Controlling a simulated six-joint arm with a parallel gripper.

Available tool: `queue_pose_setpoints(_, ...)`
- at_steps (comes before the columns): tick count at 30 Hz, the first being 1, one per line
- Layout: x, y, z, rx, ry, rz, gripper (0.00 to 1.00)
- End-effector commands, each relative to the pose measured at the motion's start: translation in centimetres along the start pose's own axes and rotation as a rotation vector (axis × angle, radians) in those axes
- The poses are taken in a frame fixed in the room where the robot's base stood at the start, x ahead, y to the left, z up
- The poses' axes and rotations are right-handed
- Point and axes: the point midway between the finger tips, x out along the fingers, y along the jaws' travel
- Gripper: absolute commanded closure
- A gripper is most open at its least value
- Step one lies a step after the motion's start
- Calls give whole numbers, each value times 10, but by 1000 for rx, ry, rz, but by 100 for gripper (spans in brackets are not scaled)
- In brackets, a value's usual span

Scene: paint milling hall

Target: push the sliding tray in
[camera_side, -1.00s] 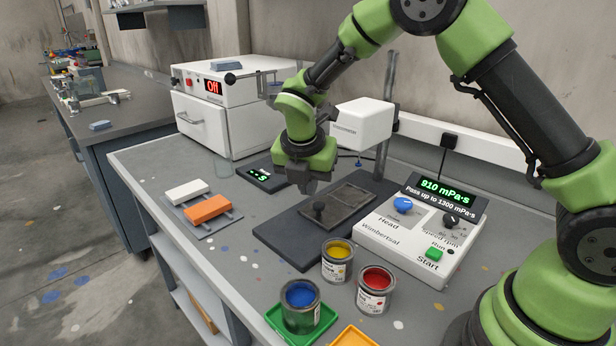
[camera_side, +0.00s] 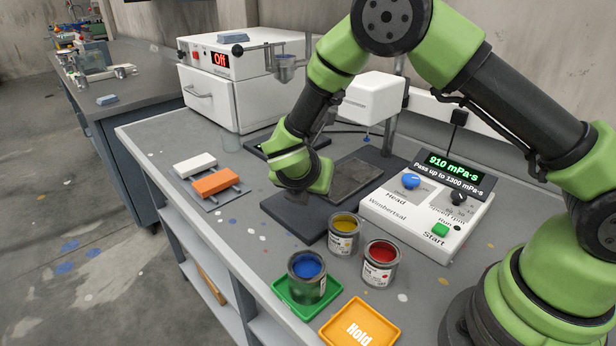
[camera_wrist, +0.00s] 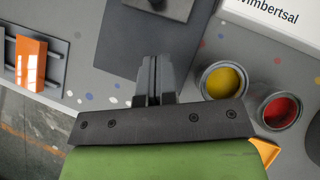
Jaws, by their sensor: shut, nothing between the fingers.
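The sliding tray (camera_side: 356,177) is a flat grey plate on the dark base plate (camera_side: 290,215) under the white viscometer head (camera_side: 375,96). In the side view my gripper hides its near end and its black knob. In the wrist view the tray's near edge (camera_wrist: 182,10) and part of the knob (camera_wrist: 152,4) show at the top. My gripper (camera_wrist: 154,62) has its fingers together, with nothing between them, over the near part of the base plate, apart from the knob in the picture. In the side view the fingertips are hidden behind the wrist.
Yellow (camera_side: 344,233), red (camera_side: 381,263) and blue (camera_side: 307,277) paint cans stand near the front. The control box (camera_side: 425,215) is right of the base plate. White (camera_side: 195,164) and orange (camera_side: 217,183) blocks lie on a rack at left. A white oven (camera_side: 225,85) stands behind.

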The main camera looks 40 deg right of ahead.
Motion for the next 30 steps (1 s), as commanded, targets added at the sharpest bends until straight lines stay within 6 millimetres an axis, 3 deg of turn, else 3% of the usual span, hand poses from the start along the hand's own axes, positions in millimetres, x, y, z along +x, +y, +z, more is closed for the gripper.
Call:
queue_pose_setpoints(6,47,-1,0,0,2,-5,100)
queue_pose_setpoints(12,67,0,20,3,1,-1,100)
queue_pose_setpoints(30,78,-3,31,2,0,-1,100)
